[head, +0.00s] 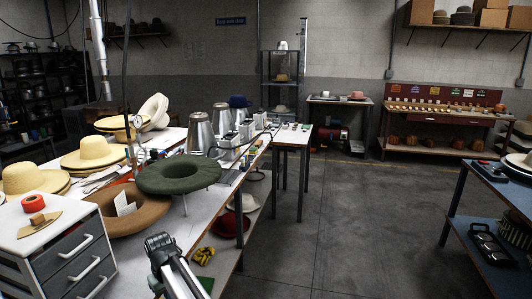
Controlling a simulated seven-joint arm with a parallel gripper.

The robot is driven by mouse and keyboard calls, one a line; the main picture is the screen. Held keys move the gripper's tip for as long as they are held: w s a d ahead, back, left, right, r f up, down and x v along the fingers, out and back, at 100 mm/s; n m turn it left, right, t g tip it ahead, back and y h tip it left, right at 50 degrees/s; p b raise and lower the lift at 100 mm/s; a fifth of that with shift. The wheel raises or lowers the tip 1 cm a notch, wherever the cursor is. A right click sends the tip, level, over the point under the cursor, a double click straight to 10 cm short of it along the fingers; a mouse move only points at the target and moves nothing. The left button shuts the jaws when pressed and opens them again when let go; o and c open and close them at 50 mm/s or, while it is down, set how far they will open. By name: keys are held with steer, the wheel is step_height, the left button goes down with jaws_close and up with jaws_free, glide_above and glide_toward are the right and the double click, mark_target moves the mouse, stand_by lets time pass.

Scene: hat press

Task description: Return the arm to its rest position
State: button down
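The end of my arm, with what looks like my gripper (160,243), shows at the bottom of the head view, left of the middle. It is dark grey and black, with pale parts below it. It is in front of the near edge of the long work table (200,212). I cannot make out the fingers well enough to say if they are open or shut, and no held object shows.
A green hat (180,173) on a stand and a brown hat (128,212) are near my arm. A drawer unit (75,262) stands at left. A blue-framed table (480,170) is at right. The middle floor (345,220) is clear.

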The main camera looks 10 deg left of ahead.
steer(key=w+d+f+m, duration=0.2)
steer(key=w+d+f, duration=0.15)
steer(key=d, duration=0.65)
steer(key=w+d+f+m, duration=0.2)
steer(key=w+d+f, duration=0.15)
steer(key=d, duration=0.65)
steer(key=w+d+f+m, duration=0.2)
steer(key=w+d+f, duration=0.15)
steer(key=d, duration=0.75)
steer(key=s+d+f+m, duration=0.2)
steer(key=s+d+f, duration=0.1)
steer(key=d, duration=0.7)
steer(key=s+d+f+m, duration=0.2)
steer(key=d+f, duration=0.1)
steer(key=d, duration=0.7)
steer(key=s+d+f+m, duration=0.2)
steer(key=s+d+f, duration=0.1)
steer(key=d, duration=0.8)
steer(key=s+f+g, duration=0.3)
steer(key=s+f, duration=0.7)
steer(key=s, duration=0.4)
steer(key=s+f+g, duration=0.3)
steer(key=s+f, duration=0.7)
steer(key=s, duration=0.5)
steer(key=shift+a+f+g, duration=0.25)
steer(key=shift+a+g, duration=0.1)
steer(key=shift+g, duration=0.05)
